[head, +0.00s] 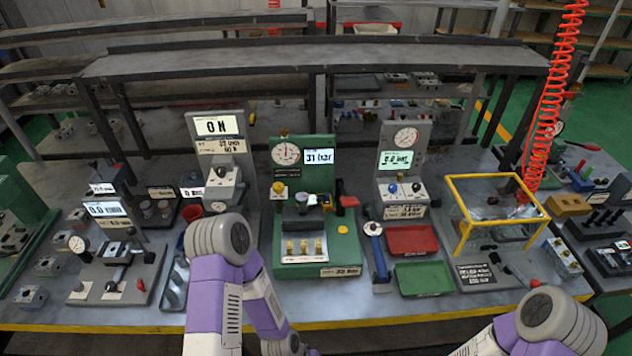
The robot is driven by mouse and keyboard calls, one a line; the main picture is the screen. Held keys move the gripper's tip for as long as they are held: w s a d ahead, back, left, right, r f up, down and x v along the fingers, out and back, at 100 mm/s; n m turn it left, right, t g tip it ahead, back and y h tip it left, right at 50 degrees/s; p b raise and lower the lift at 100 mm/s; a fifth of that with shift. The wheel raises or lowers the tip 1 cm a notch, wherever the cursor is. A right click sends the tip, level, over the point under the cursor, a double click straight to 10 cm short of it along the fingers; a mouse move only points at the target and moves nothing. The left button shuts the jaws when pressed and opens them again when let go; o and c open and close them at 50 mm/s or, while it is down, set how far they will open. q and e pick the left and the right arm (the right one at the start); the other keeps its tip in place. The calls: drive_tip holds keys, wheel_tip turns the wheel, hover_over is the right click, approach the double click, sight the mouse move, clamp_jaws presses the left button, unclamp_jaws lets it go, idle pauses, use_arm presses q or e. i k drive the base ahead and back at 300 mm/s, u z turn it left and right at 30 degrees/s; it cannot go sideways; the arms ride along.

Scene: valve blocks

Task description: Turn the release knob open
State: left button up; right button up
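A green test station (318,258) stands at the middle of the bench, with a round dial (286,153) and a lit display (319,156). A yellow knob (280,188) sits on its left side below the dial, and a red part (349,201) is at its right. A dark valve block (303,217) lies on its platform. No readable label shows which is the release knob. My arms show at the bottom, but neither gripper is in view.
A red tray (411,240) and a green tray (424,279) lie right of the green station. A yellow-framed clear box (493,212) stands farther right. A red coiled hose (551,100) hangs at right.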

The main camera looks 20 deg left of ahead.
sight(278, 187)
drive_tip(key=z, duration=0.05)
drive_tip(key=k, duration=0.25)
drive_tip(key=u, duration=0.8)
